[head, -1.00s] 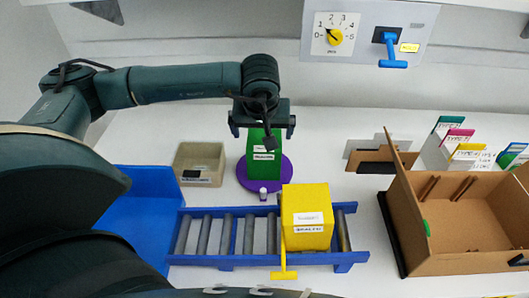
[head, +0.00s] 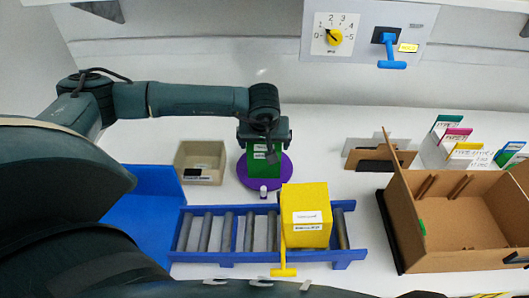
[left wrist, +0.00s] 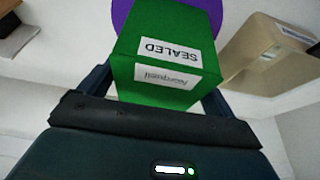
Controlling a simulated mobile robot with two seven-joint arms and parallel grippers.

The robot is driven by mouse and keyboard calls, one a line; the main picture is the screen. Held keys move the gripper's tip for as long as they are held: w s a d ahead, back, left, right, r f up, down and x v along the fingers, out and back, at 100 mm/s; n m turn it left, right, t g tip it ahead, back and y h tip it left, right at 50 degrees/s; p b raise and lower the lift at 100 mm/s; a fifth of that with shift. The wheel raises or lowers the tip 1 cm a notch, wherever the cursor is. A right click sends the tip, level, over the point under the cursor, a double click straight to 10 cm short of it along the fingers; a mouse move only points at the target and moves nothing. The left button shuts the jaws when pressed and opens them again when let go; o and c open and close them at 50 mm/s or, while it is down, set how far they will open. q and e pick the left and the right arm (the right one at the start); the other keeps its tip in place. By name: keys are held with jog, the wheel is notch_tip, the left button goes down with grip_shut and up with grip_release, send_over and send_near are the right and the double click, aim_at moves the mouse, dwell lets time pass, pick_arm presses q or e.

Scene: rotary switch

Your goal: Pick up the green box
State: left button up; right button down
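The green box (head: 262,164) stands upright on a round purple base (head: 243,171) on the table. In the left wrist view the box (left wrist: 172,60) shows labels, one reading "SEALED". My left gripper (head: 263,148) points down over the box from above, with one finger on each side of its upper part. The gripper also shows in the left wrist view (left wrist: 158,95), with its fingers spread around the box. The gripper looks open, and I cannot make out firm contact with the box. My right gripper is not in view.
A yellow box (head: 306,212) sits on the blue roller conveyor (head: 228,257) in front. A beige bin (head: 199,160) stands left of the purple base. An open cardboard box (head: 455,261) is at the right. A dial panel (head: 335,35) and blue lever (head: 390,63) are on the back wall.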

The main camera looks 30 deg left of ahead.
pick_arm(q)
jog(key=c, duration=0.9)
jog(key=shift+c, duration=0.6)
jog(key=shift+r, duration=0.15)
